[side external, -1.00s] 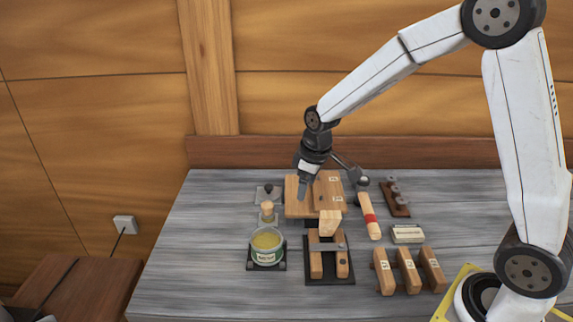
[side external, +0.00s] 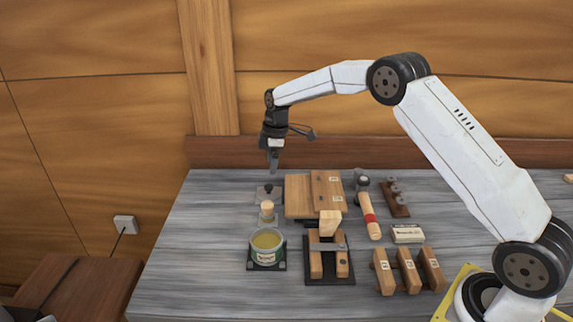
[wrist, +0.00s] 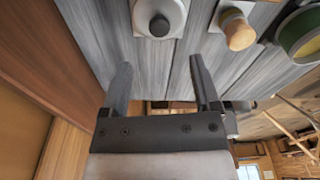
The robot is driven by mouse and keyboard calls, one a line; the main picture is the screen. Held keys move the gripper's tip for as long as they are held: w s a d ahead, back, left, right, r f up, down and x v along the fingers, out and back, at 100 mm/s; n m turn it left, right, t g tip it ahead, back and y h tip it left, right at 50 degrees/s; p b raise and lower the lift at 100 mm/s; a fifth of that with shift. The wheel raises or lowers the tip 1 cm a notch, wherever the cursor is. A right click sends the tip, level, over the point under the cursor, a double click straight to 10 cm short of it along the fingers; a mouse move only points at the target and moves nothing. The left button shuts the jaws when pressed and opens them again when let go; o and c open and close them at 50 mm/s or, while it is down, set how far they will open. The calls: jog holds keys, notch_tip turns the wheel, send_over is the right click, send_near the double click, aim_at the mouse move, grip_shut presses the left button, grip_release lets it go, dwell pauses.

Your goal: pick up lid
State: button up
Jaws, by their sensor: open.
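In the wrist view the lid (wrist: 159,24) shows at the top, ahead of the fingertips. My gripper (side external: 274,166) points down above the bench, close to the lid and a little above it, apart from it. In the wrist view my gripper's two fingers (wrist: 157,75) are spread with nothing between them.
A wooden-knobbed piece (side external: 267,208) and an open green tin (side external: 266,246) stand in front of the lid. The bench's left side is clear.

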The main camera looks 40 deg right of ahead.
aim_at(268, 186)
jog(key=shift+w, duration=0.15)
jog(key=shift+f, duration=0.1)
jog(key=shift+a+f, duration=0.15)
jog(key=shift+f, duration=1.1)
jog(key=shift+w+a+f, duration=0.1)
jog(key=shift+a+f, duration=0.05)
jog(key=shift+f, duration=1.15)
jog(key=shift+w+a+f, duration=0.1)
jog(key=shift+a+f, duration=0.05)
jog(key=shift+f, duration=1.15)
grip_shut()
